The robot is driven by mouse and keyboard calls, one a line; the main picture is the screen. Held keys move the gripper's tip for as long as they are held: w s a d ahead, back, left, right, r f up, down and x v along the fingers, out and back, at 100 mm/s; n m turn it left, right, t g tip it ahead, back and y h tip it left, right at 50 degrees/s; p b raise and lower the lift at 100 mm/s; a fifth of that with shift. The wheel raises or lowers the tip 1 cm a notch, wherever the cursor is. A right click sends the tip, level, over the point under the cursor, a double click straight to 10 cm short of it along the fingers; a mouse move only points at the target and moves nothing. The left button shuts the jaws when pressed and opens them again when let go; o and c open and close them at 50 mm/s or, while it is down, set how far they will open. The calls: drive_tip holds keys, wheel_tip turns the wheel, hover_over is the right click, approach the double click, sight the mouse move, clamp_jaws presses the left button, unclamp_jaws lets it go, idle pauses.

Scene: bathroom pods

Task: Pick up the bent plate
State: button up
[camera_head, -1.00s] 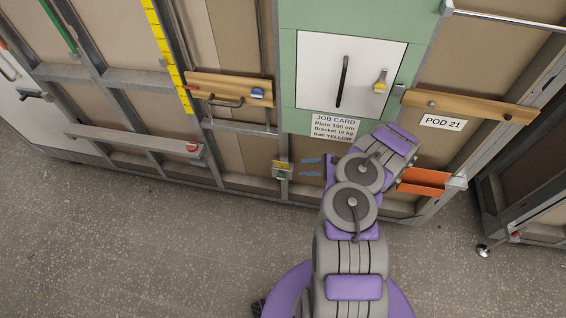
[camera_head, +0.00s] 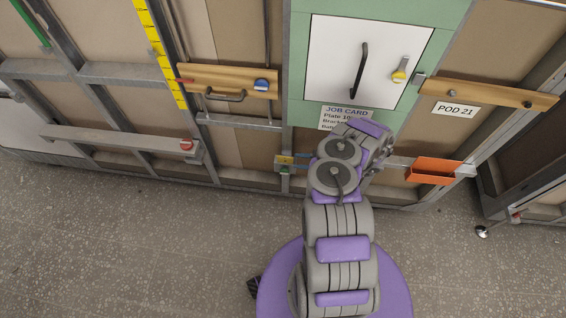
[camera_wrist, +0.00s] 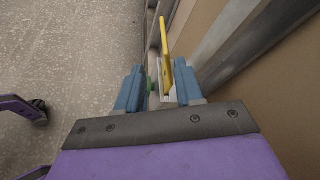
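A small yellow plate, which looks like the bent plate (camera_head: 284,160), is on the lower pod frame with a green part just below it. In the wrist view the yellow plate (camera_wrist: 181,80) stands upright, with a narrower piece reaching up from it. My gripper (camera_head: 301,162) is just right of the plate, its blue fingers partly hidden by my arm in the head view. In the wrist view my gripper (camera_wrist: 158,72) is open. The plate shows in the gap between its fingers, closer to the right one. I cannot tell whether they touch.
A white panel with a dark handle (camera_head: 359,70) is above. An orange tray (camera_head: 434,171) is to the right. A wooden board (camera_head: 228,82) and a grey rail (camera_head: 112,143) are on the left. The speckled floor (camera_head: 130,250) in front is clear.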

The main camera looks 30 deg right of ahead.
drive_tip(key=b+x, duration=0.1)
drive_tip(key=x, duration=0.1)
drive_tip(key=b+x, duration=0.1)
drive_tip(key=x, duration=0.5)
drive_tip(key=shift+w+d+f+b, duration=0.2)
drive_tip(key=shift+w+d+b, duration=0.05)
drive_tip(key=shift+w+b, duration=0.15)
drive_tip(key=shift+d, duration=0.4)
drive_tip(key=shift+d+f, duration=0.1)
drive_tip(key=shift+d, duration=0.2)
drive_tip(key=shift+c, duration=1.2)
drive_tip(key=shift+a, duration=0.5)
clamp_jaws()
drive_tip(key=shift+d, duration=0.2)
